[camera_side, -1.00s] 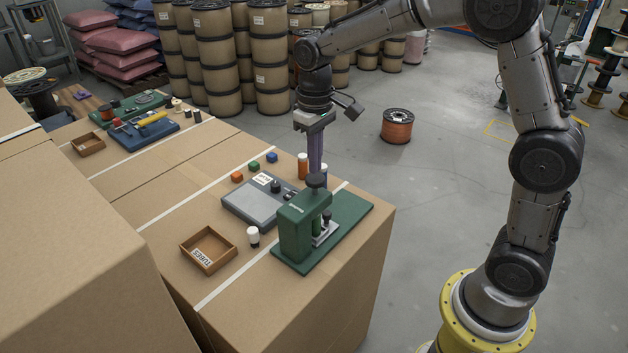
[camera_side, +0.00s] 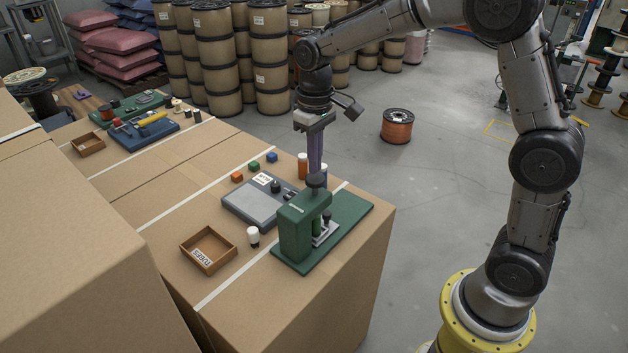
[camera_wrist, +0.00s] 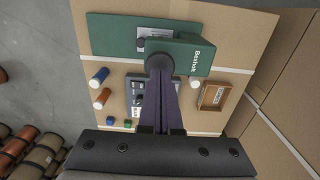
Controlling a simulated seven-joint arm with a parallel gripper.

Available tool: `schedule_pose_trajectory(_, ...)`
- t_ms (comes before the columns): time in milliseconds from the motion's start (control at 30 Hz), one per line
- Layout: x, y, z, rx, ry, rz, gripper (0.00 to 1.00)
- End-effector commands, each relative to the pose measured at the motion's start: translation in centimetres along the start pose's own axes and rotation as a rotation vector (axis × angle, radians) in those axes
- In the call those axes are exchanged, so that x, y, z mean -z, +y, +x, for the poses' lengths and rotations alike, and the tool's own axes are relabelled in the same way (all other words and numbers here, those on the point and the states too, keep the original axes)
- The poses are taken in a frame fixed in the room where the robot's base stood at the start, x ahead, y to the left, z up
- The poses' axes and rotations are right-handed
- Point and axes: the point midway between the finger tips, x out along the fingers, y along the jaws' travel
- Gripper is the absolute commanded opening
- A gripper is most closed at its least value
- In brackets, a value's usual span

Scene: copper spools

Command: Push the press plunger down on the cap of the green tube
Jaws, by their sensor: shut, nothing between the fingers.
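The green press (camera_side: 296,226) stands on its green base plate (camera_side: 347,217) at the front of the cardboard surface. Its dark round plunger knob (camera_side: 317,181) is on top; the knob also shows in the wrist view (camera_wrist: 160,63). My gripper (camera_side: 316,170) is shut and empty, pointing down with its fingertips at the knob, seemingly touching it. In the wrist view the purple fingers (camera_wrist: 159,85) end at the knob.
A grey panel with dark knobs (camera_side: 250,205) lies behind the press. A white-capped tube (camera_side: 253,236) and a wooden tray (camera_side: 208,266) are to the left. Orange (camera_side: 303,165) and blue (camera_wrist: 99,76) tubes stand close behind my gripper. Small coloured blocks (camera_side: 254,167) lie further back.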

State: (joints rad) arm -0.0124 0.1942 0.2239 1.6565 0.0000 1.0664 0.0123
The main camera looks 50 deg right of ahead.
Motion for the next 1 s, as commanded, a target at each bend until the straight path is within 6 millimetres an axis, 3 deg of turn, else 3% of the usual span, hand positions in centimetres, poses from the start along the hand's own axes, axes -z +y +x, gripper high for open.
schedule_pose_trajectory(1000,0.0,0.0,1.9,0.000,-0.002,0.000,0.00)
